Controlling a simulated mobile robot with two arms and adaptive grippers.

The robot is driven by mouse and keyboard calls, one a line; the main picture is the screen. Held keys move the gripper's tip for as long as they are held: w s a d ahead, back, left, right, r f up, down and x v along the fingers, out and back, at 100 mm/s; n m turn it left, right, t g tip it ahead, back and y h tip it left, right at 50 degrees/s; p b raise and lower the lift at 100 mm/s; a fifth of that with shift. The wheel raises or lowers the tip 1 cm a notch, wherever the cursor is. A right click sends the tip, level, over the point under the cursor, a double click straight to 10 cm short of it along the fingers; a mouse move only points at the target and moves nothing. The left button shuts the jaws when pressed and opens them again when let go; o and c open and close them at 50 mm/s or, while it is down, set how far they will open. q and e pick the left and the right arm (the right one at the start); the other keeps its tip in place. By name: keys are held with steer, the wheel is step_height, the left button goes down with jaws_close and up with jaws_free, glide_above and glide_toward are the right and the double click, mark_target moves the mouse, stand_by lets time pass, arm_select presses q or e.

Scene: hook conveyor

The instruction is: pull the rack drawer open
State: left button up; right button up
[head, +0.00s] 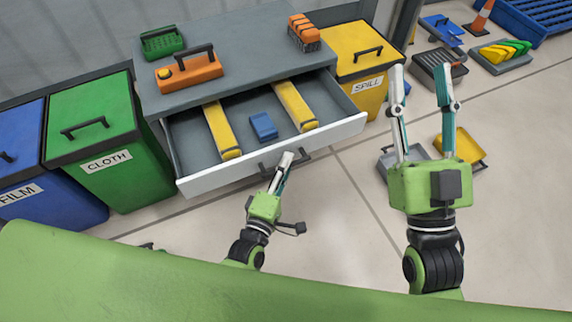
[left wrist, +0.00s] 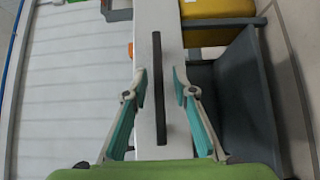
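The rack drawer stands open, its white front (head: 338,134) out from under the grey rack top (head: 235,70). Its dark bar handle (head: 304,156) also shows in the left wrist view (left wrist: 158,85), running along the white front (left wrist: 148,30). My left gripper (head: 287,160) is at the handle. In the left wrist view its fingers (left wrist: 159,80) lie on both sides of the bar, with a gap to each side, so it looks open around the handle. My right gripper (head: 420,85) is open and empty, raised to the right of the drawer.
Two yellow bars (head: 222,130) and a blue block (head: 263,126) lie in the drawer. A green bin (head: 105,150) and a blue bin (head: 40,200) stand left, a yellow bin (head: 368,85) right. Grey (head: 388,162) and yellow (head: 470,148) trays lie on the floor behind my right gripper.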

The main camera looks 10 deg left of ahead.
arm_select(q)
steer(key=shift+s, duration=0.1)
steer(key=s+a, duration=0.2)
steer(key=s, duration=0.9)
steer(key=shift+s+a, duration=0.15)
steer(key=shift+s, duration=0.15)
